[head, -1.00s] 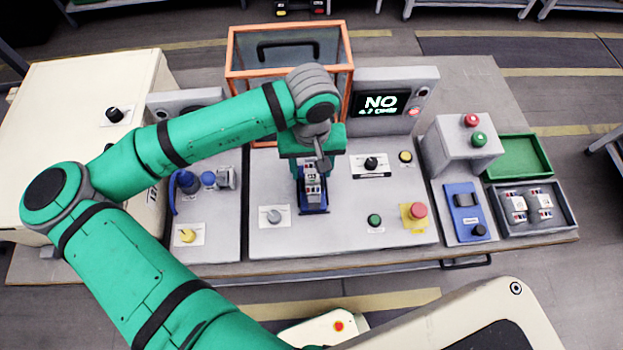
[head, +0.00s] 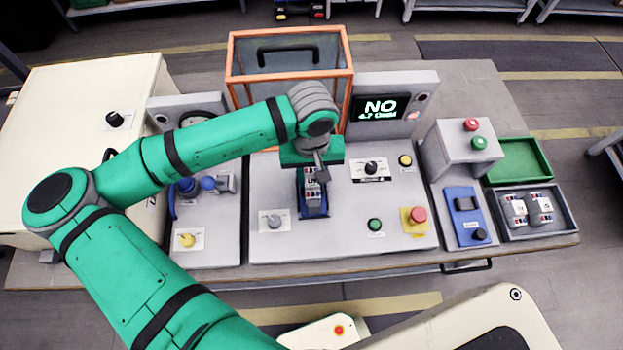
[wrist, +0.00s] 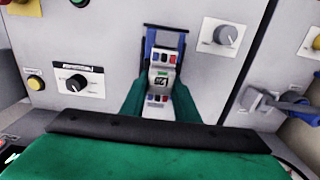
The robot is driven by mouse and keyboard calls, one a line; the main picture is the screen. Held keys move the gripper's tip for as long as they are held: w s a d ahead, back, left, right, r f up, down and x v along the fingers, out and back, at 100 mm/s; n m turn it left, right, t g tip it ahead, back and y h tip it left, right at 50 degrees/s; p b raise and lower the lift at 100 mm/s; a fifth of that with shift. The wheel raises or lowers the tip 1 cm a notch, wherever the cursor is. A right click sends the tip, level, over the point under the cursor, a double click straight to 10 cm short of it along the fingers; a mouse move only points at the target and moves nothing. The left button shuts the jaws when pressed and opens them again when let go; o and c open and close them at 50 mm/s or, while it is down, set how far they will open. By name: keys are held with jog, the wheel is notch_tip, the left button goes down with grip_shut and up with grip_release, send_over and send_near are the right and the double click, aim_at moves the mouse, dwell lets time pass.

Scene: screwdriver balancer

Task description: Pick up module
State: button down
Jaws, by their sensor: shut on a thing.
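The module (head: 312,186) is a small grey block with red, blue and dark marks. It stands in a blue cradle (head: 313,209) on the middle grey panel. It also shows in the wrist view (wrist: 162,78), with the blue cradle (wrist: 165,37) behind it. My gripper (head: 314,168) is over the cradle, pointing down. In the wrist view its green fingers (wrist: 160,100) lie on both sides of the module, shut on it. The gripper body hides the module's near end there. I cannot tell whether the module is clear of the cradle.
An orange-framed clear box (head: 290,75) and a display (head: 380,107) reading "NO" stand behind. Knobs and buttons, including a red one (head: 419,214), surround the cradle. At right are an empty green tray (head: 520,160) and a dark tray (head: 538,231) with two similar modules.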

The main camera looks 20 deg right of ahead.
aim_at(312, 177)
jog(key=shift+r, duration=5)
